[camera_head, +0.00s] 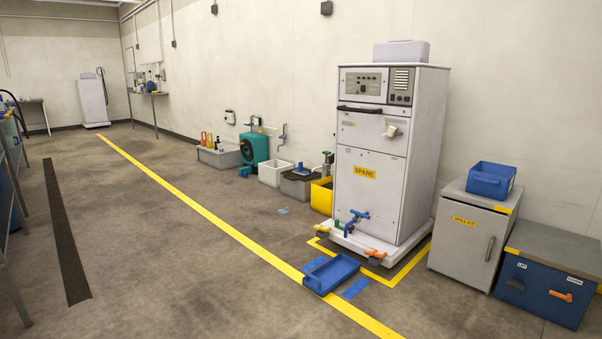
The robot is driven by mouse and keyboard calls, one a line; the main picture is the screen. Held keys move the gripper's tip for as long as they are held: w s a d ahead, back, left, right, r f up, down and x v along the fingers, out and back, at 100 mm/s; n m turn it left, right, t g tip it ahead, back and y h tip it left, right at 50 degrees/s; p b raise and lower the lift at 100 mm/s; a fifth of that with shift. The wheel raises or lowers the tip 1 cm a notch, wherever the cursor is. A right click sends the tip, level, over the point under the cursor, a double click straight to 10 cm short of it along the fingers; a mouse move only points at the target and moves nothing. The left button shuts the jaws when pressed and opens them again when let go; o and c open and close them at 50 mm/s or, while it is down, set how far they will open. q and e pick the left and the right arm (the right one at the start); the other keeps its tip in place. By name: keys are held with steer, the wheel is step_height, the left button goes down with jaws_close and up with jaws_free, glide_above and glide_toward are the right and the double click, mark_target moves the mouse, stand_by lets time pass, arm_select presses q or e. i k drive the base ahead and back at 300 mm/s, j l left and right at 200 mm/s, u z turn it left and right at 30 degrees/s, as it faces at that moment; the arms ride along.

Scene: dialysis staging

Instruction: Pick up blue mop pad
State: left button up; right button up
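Several blue things lie on the floor in front of the white SPARE cabinet (378,150), and I cannot tell for sure which is the mop pad. The tray sits at the yellow floor line and partly covers the flat blue area. A small pale blue patch (284,210) lies farther back. Neither of my grippers is in view.
A grey SPILL KIT cabinet (464,240) with a blue bin (491,179) on top and a blue chest (545,289) stand at right. A yellow bin (321,197) and grey tub (297,187) line the wall. A dark floor grate (66,240) runs at left. The middle floor is clear.

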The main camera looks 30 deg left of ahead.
mark_target(300, 171)
steer(key=i+j+u, duration=0.85)
steer(key=i, duration=0.2)
steer(key=i+u, duration=0.4)
steer(key=i, duration=0.2)
steer(key=i+u, duration=0.45)
steer(key=i, duration=0.15)
steer(key=i+l+u, duration=0.4)
steer(key=i, duration=0.2)
steer(key=i+j, duration=0.15)
steer(key=i, duration=0.5)
steer(key=i+j, duration=0.1)
steer(key=i, duration=0.55)
steer(key=i+l+z, duration=0.25)
steer(key=i+z, duration=0.7)
steer(key=i, duration=0.3)
steer(key=i+j+z, duration=0.3)
steer(key=i+z, duration=0.2)
steer(key=i, duration=0.15)
